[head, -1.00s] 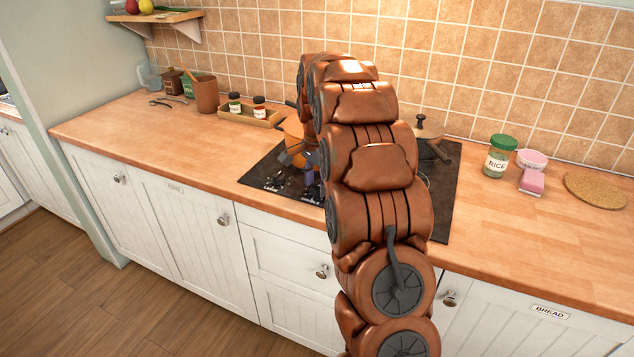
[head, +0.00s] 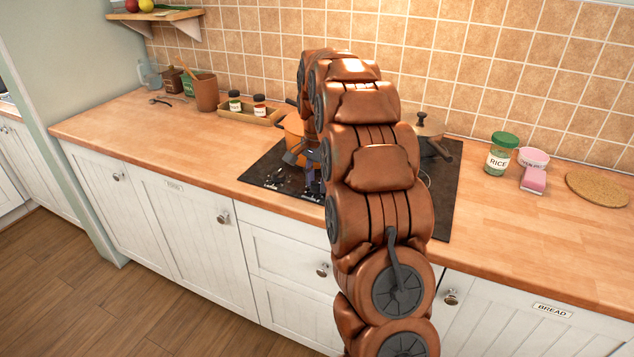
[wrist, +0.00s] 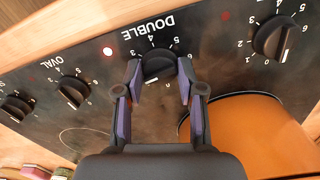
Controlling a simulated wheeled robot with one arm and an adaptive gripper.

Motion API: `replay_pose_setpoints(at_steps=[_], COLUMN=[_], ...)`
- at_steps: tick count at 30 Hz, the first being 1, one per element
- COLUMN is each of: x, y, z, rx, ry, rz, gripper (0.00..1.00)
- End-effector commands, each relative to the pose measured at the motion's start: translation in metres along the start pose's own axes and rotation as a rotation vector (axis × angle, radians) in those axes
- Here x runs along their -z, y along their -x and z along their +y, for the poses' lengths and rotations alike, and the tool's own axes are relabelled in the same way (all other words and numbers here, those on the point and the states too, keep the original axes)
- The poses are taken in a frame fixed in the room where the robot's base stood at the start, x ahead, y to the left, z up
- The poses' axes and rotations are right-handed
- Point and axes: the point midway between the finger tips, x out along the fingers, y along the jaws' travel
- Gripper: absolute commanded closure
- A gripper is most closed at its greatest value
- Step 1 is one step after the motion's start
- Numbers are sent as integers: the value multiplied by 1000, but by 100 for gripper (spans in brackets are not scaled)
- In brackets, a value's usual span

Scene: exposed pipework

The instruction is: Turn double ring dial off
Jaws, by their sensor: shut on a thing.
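The double ring dial (wrist: 158,64) is a black knob under the word DOUBLE on the dark hob panel (wrist: 215,75) in the wrist view. My gripper (wrist: 160,78) has its purple-sided fingers on both sides of this knob and is shut on it. Numbers 3 to 6 show around the knob. In the head view my gripper (head: 311,172) is small over the hob (head: 270,172), and the dial is too small to make out.
Other dials flank it: the OVAL dial (wrist: 73,91) at left and another (wrist: 274,36) at right. An orange pot (wrist: 250,130) stands close to my right finger. A lidded pan (head: 428,127) sits on the hob's right side.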

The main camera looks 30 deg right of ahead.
Motion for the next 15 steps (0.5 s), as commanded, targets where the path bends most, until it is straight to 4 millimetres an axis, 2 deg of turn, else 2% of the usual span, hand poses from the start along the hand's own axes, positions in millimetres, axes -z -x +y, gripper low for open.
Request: replay_pose_setpoints(at_steps=[15], x=[1], y=[0], z=[0], rx=[2], ry=[482], rz=[4], gripper=[96])
